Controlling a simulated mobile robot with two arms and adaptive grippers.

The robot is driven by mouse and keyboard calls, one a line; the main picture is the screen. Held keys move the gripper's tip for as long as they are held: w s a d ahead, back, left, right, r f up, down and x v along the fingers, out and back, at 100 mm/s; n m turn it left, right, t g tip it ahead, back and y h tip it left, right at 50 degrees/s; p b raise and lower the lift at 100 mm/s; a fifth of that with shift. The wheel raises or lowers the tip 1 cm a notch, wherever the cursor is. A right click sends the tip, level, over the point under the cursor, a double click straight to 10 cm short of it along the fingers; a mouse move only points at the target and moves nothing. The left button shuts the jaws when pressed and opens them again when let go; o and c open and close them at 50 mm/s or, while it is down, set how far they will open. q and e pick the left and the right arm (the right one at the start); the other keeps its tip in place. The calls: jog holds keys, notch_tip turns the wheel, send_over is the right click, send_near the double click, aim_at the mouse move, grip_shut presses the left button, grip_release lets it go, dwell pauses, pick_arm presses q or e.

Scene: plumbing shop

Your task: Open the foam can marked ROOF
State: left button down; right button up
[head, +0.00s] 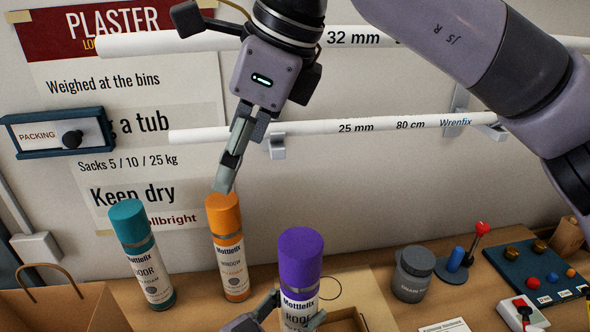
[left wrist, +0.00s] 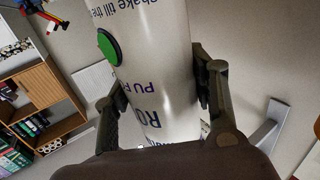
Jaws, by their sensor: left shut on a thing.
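The foam can marked ROOF (head: 299,290) stands upright at the bottom centre of the head view, its purple cap (head: 300,255) on. My left gripper (head: 287,318) is shut around its body, low in the picture. In the left wrist view the can's pale body (left wrist: 152,75), with a green dot, is between the two fingers (left wrist: 160,95); its cap is out of that view. My right gripper (head: 224,186) points down from above, away from the purple cap. Its fingertips appear just above the orange cap; contact and finger spacing cannot be told.
An orange WINDOW can (head: 230,255) and a teal DOOR can (head: 146,262) stand left on the bench. A paper bag (head: 65,308) is at lower left. A grey jar (head: 412,275), a red-knobbed lever (head: 478,245) and a control board (head: 535,275) are right. Pipes (head: 340,127) hang on the wall.

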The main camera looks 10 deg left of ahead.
aim_at(296, 240)
jog(key=w+d+f+n+g+h, duration=0.1)
jog(key=d+f+n+h, duration=0.3)
jog(key=d, duration=0.3)
jog(key=shift+m+h, duration=0.4)
jog(key=shift+m, duration=0.1)
jog(key=f, duration=1.1)
jog(key=shift+w+a+f, duration=0.2)
jog(key=shift+w+f, duration=0.05)
jog(key=shift+f, duration=0.1)
jog(key=shift+c, duration=0.3)
jog(key=c, duration=1.4)
jog(key=shift+o, duration=0.2)
jog(key=shift+r, duration=0.3)
jog(key=shift+r, duration=0.85)
